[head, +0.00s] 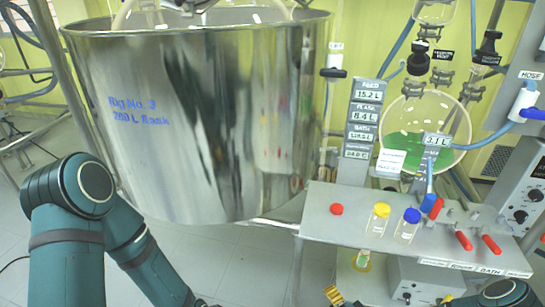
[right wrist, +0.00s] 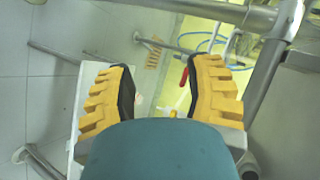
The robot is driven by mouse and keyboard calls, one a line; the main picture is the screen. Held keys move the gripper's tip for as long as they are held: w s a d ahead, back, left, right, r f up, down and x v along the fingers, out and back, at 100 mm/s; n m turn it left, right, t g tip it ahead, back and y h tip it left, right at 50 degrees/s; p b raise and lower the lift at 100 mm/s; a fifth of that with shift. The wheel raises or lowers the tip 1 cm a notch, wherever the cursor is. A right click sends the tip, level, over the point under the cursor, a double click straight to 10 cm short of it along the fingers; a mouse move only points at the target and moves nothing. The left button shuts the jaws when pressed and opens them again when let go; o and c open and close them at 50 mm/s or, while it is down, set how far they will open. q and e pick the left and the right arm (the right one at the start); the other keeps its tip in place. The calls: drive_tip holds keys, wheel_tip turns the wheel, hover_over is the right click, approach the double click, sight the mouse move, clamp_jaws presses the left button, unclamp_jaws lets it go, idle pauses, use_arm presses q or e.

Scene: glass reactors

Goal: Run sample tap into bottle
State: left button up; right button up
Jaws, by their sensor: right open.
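A small bottle (head: 361,260) with yellow-green contents shows under the shelf. Which fitting is the sample tap is not clear; red-handled valves (head: 464,240) sit on the shelf. A yellow-capped bottle (head: 379,220) and a blue-capped bottle (head: 407,226) stand on it. My right gripper (right wrist: 162,95) is open, with no object gripped between its fingers in the right wrist view. Ridged yellow finger parts (head: 334,296) show at the bottom edge of the head view; I cannot tell which arm they belong to. My left arm runs down out of the frame.
A large steel vessel (head: 200,120) fills the left and middle. The grey shelf (head: 335,235) also bears a red cap (head: 337,209). Behind it is a round glass flask (head: 445,125) with green liquid. A metal tube (right wrist: 278,40) passes close to the right gripper.

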drive_tip(key=s+a+r+n+g, duration=0.4)
drive_tip(key=s+r+n+g, duration=0.1)
drive_tip(key=s, duration=0.2)
drive_tip(key=s+a+r+n+g, duration=0.5)
drive_tip(key=s, duration=0.3)
drive_tip(key=shift+s+a, duration=0.15)
drive_tip(key=shift+s, duration=0.05)
idle(0.5)
